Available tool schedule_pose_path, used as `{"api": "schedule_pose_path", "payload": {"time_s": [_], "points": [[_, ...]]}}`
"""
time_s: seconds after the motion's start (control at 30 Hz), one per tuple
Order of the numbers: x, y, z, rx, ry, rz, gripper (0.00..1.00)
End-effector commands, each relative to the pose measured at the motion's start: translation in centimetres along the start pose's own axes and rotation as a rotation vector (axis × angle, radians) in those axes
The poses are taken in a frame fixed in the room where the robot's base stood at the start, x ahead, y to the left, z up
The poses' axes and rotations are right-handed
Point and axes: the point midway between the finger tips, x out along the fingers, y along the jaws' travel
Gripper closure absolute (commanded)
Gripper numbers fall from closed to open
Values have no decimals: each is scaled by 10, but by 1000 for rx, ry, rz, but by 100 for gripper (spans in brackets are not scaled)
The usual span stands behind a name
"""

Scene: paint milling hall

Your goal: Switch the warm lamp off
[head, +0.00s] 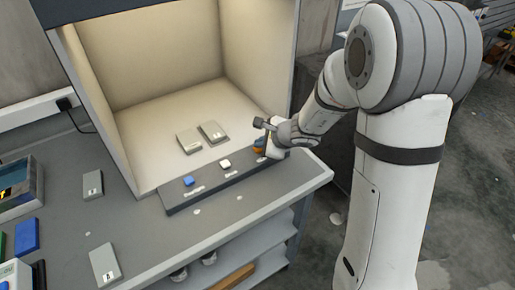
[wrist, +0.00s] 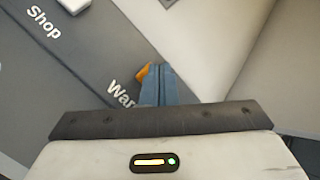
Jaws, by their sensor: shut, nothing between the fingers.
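The warm lamp's button is orange (head: 259,150), at the right end of the dark control panel (head: 215,192) on the front of the light booth (head: 180,95). The booth's inside glows a warm cream. In the wrist view, the orange button (wrist: 142,73) shows beside a label starting "War", partly hidden by my fingers. My gripper (head: 262,142) is shut and empty, right at the orange button; its blue-grey fingers also show in the wrist view (wrist: 160,82). I cannot tell whether they touch the button.
A white button (head: 225,164) and a blue button (head: 189,181) sit further left on the panel. Two grey sample plates (head: 189,140) lie inside the booth. More plates (head: 93,184) lie on the bench at left. The booth's right wall stands close to my gripper.

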Motion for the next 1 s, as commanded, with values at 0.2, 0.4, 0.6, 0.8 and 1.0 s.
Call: {"api": "schedule_pose_path", "payload": {"time_s": [0.2,0.4,0.6,0.8,1.0], "points": [[2,1,-1,0,0,0,100],[3,2,-2,-1,0,0,100],[2,1,-1,-1,0,0,100],[-5,-4,4,-1,0,0,100],[-10,-7,8,-1,0,0,100]]}}
